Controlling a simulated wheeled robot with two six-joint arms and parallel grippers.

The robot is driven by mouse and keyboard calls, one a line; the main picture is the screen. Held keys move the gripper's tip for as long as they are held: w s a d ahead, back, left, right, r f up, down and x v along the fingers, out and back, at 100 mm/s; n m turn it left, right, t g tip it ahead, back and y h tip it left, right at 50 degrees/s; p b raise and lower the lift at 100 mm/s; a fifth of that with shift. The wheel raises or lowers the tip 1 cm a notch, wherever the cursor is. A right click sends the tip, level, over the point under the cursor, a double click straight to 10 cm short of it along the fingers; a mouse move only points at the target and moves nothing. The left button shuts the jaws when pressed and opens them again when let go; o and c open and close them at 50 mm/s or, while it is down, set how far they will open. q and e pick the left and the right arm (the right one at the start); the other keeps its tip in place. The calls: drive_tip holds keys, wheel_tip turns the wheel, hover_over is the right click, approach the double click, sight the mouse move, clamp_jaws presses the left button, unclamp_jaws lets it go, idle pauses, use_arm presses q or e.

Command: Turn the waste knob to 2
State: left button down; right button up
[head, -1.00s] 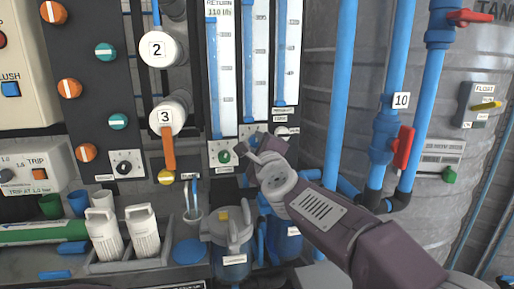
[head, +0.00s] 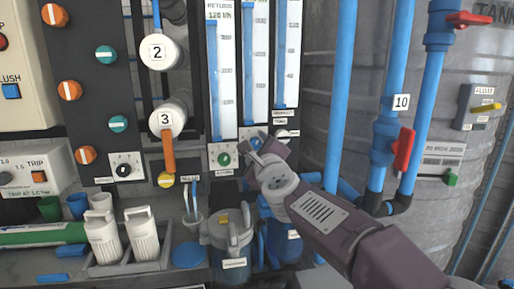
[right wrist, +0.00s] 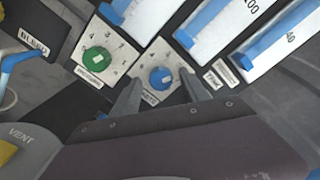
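The blue knob (right wrist: 162,78) sits on a small white dial plate, with a label below it that is partly hidden; I take it as the waste knob. In the head view the blue knob (head: 255,141) is partly covered by my right gripper (head: 262,150). In the right wrist view my right gripper (right wrist: 161,92) is open, with one finger on each side of the lower part of the blue knob's plate. I cannot tell whether the fingers touch the knob. The number it points to is not readable. My left gripper is out of view.
A green knob (right wrist: 97,60) on its own plate is close to the left of the blue one. Flow tubes (head: 255,70) stand above. An orange-handled valve (head: 168,150), a filter housing (head: 235,240) and blue pipes (head: 340,90) are nearby.

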drive_tip(key=s+d, duration=0.1)
drive_tip(key=s, duration=0.8)
drive_tip(key=shift+d, duration=0.4)
